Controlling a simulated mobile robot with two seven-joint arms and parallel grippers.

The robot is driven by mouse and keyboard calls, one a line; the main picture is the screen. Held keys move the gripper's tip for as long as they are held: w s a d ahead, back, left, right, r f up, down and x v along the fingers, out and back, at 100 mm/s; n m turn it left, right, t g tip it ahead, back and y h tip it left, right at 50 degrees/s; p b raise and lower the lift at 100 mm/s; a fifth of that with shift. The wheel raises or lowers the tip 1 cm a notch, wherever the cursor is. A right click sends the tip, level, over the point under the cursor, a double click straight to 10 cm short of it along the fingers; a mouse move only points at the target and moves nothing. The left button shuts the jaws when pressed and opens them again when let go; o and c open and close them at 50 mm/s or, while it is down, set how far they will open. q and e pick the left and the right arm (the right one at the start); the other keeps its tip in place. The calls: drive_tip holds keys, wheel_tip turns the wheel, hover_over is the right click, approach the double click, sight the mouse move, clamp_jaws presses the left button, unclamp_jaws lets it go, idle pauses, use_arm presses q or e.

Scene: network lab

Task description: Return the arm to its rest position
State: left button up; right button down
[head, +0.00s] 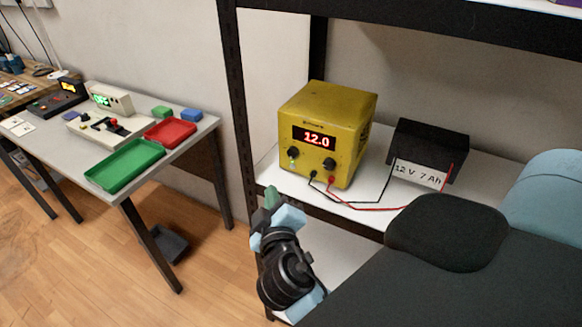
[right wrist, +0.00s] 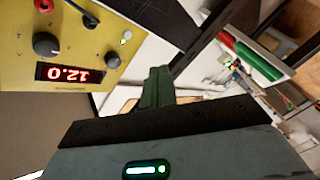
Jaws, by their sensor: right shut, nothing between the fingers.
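My right gripper (head: 271,198) is in front of the shelf's left front edge in the head view. Its green fingers are together and empty, and they also show in the right wrist view (right wrist: 157,88). My dark arm fills the lower right of the head view. A yellow power supply (head: 330,175) stands on the shelf behind the gripper, its red display reading 12.0. Its front panel also shows upside down in the right wrist view (right wrist: 60,45). The gripper is apart from it. My left gripper is not in view.
A black battery (head: 430,143) marked 12 V 7 Ah stands right of the supply, with red and black leads between them. The shelf has a dark upright post (head: 236,110). At left, a table (head: 190,150) bears green and red trays. Open floor (head: 100,270) lies below.

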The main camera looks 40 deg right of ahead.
idle(0.4)
drive_tip(key=s+a+f+n+g+y+p, duration=0.1)
drive_tip(key=s+a+f+y, duration=0.2)
drive_tip(key=f, duration=0.4)
drive_tip(key=s+a+f+g+y+p, duration=0.1)
drive_tip(key=s+f+y, duration=0.2)
drive_tip(key=s+f, duration=0.35)
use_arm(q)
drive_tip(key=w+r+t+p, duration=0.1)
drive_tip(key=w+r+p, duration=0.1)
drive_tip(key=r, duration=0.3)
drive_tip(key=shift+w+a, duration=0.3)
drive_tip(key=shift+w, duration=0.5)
use_arm(e)
drive_tip(key=s+a+f+m+g+y, duration=0.1)
drive_tip(key=s+f+g+y, duration=0.1)
drive_tip(key=s+f, duration=0.4)
drive_tip(key=s+a+f+m+g+y, duration=0.1)
drive_tip(key=s+f, duration=0.5)
drive_tip(key=s, duration=0.6)
drive_tip(key=shift+s+a+m+g+y, duration=0.2)
drive_tip(key=shift+a+m+g+y, duration=0.25)
drive_tip(key=shift+y, duration=0.35)
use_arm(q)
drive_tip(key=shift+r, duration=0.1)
use_arm(e)
drive_tip(key=shift+d, duration=0.1)
